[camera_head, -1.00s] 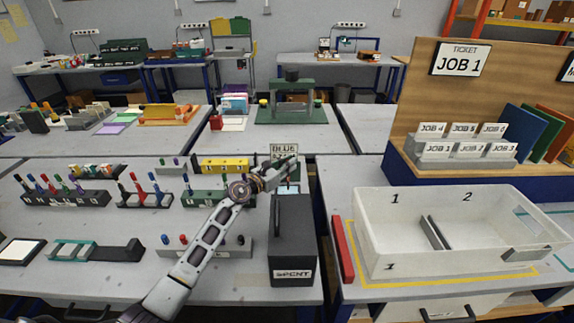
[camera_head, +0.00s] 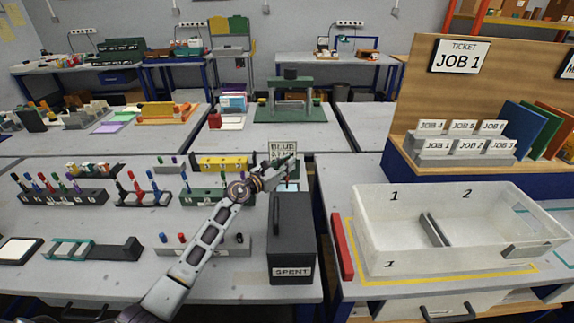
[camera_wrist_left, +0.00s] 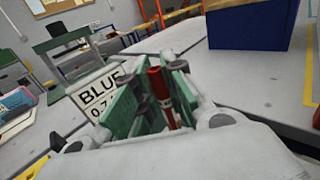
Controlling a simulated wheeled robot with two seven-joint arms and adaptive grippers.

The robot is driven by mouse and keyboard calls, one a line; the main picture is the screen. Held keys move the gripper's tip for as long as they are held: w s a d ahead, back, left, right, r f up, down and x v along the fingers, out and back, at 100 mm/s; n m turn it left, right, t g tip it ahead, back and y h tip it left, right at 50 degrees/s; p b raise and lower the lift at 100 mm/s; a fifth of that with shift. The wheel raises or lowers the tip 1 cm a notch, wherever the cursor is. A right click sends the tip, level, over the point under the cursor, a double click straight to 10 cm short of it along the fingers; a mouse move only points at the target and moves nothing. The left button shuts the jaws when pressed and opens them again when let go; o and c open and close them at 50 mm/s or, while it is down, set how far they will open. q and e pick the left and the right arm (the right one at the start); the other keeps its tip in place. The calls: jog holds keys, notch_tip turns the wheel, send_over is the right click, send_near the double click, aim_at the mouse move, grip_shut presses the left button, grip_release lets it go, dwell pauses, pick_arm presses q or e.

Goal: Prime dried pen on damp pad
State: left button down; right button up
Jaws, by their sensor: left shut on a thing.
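My left gripper (camera_head: 283,173) is shut on a red pen, behind the black SPENT box. In the left wrist view, the red pen (camera_wrist_left: 160,92) stands roughly upright between the green finger pads of the gripper (camera_wrist_left: 158,100). Its lower end is hidden there. In the head view, a small pale blue surface (camera_head: 288,187) shows just below the fingertips, possibly the damp pad. I cannot tell whether the pen touches it. A sign reading BLUE (camera_head: 283,149) stands just behind the gripper and also shows in the left wrist view (camera_wrist_left: 98,98). My right gripper is out of view.
The black SPENT box (camera_head: 291,238) stands in front of the gripper. Pen racks (camera_head: 140,197) with several pens fill the bench to the left. A white-topped black frame (camera_head: 17,250) lies far left. A white bin (camera_head: 390,262) and red bar (camera_head: 341,247) are at right.

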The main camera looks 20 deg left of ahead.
pick_arm(q)
jog(key=shift+f+b, duration=0.3)
jog(key=shift+f, duration=0.1)
jog(key=shift+r, duration=0.2)
dwell(0.3)
jog(key=shift+r+p, duration=0.7)
jog(key=shift+p, duration=0.25)
jog(key=shift+d, duration=0.15)
jog(key=shift+w+d+p, duration=0.25)
jog(key=shift+d+p, duration=0.2)
jog(key=shift+d, duration=0.3)
jog(key=shift+f+b, duration=0.8)
jog(key=shift+f, duration=0.1)
dwell(0.6)
jog(key=shift+r, duration=0.15)
jog(key=shift+r+p, duration=0.75)
jog(key=shift+p, duration=0.25)
